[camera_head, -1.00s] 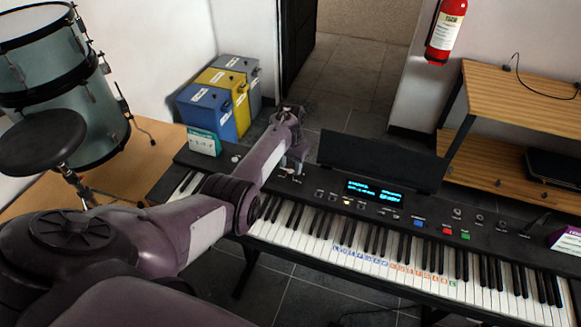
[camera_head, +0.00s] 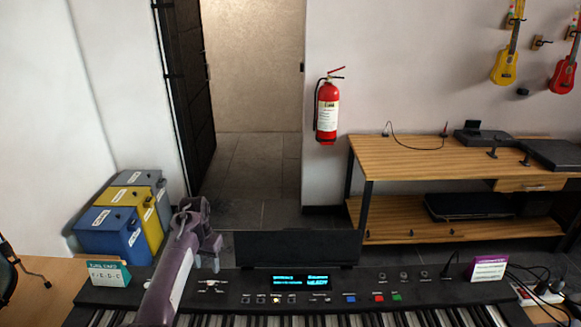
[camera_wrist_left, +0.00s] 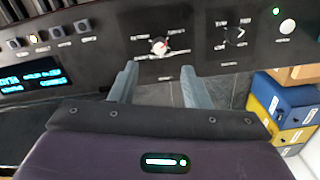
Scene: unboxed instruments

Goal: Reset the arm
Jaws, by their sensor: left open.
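My left arm rises from the bottom of the head view. Its left gripper (camera_head: 214,262) is over the keyboard's left rear part, beside the left end of the music rest (camera_head: 297,249). In the left wrist view the two grey fingers (camera_wrist_left: 160,84) are apart with nothing between them. They point toward the black keyboard panel (camera_wrist_left: 200,28) with its knobs. The keyboard (camera_head: 237,290) has a lit blue display (camera_head: 300,281). My right gripper is not in view.
Blue, yellow and grey bins (camera_head: 112,232) stand at the left. A small green-and-white card (camera_head: 109,273) stands at the keyboard's left end, a purple one (camera_head: 488,268) at the right. A wooden shelf (camera_head: 430,158) and red extinguisher (camera_head: 327,110) are behind. The doorway floor is clear.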

